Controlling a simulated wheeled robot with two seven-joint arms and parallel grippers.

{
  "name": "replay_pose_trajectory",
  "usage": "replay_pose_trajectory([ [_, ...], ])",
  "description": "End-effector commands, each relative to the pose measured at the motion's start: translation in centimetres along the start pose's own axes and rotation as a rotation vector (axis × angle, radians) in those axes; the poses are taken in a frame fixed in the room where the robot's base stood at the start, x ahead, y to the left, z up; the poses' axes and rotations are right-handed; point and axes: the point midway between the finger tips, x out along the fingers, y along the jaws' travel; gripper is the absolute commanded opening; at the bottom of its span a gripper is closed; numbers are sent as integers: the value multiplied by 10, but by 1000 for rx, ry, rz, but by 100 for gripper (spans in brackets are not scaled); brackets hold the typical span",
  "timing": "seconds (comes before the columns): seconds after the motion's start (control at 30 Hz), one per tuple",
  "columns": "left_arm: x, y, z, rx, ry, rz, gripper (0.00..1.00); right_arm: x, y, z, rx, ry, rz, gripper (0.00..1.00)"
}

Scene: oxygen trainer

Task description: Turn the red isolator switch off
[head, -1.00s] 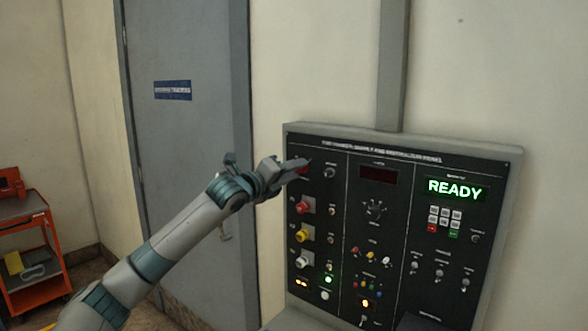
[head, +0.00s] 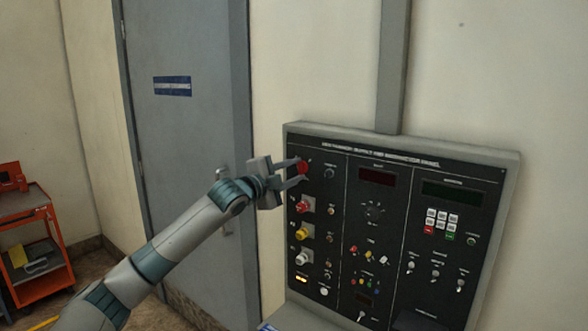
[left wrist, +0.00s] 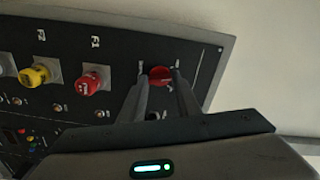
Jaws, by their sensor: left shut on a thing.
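The red isolator switch (head: 303,166) is a round red knob at the upper left of the black control panel (head: 400,240). In the left wrist view the knob (left wrist: 160,75) sits between the two fingers. My left gripper (head: 300,171) is shut on it, with one finger on each side; in the left wrist view the gripper (left wrist: 159,78) hides part of the knob's edges. The panel's right-hand display (head: 455,192) is dark. My right gripper is in neither view.
Below the switch are a red knob (head: 305,205), a yellow knob (head: 301,232) and a white knob (head: 303,258), close to the lower finger. A grey door (head: 185,130) stands behind my arm. An orange cart (head: 35,245) is at far left.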

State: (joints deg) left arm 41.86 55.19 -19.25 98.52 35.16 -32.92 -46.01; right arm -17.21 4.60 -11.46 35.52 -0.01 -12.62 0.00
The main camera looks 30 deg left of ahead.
Motion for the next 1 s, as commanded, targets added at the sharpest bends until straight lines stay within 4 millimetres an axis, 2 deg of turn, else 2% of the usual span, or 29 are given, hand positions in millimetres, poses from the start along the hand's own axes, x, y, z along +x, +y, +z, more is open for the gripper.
replay_pose_trajectory([
  [0.3, 0, 1, 0, -284, -1, 2, 7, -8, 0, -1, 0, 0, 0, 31],
  [0.5, 0, 1, 0, -410, -2, 2, 7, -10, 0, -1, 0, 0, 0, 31],
  [1.0, 0, 2, 1, -498, -3, 3, 7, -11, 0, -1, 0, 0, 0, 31],
])
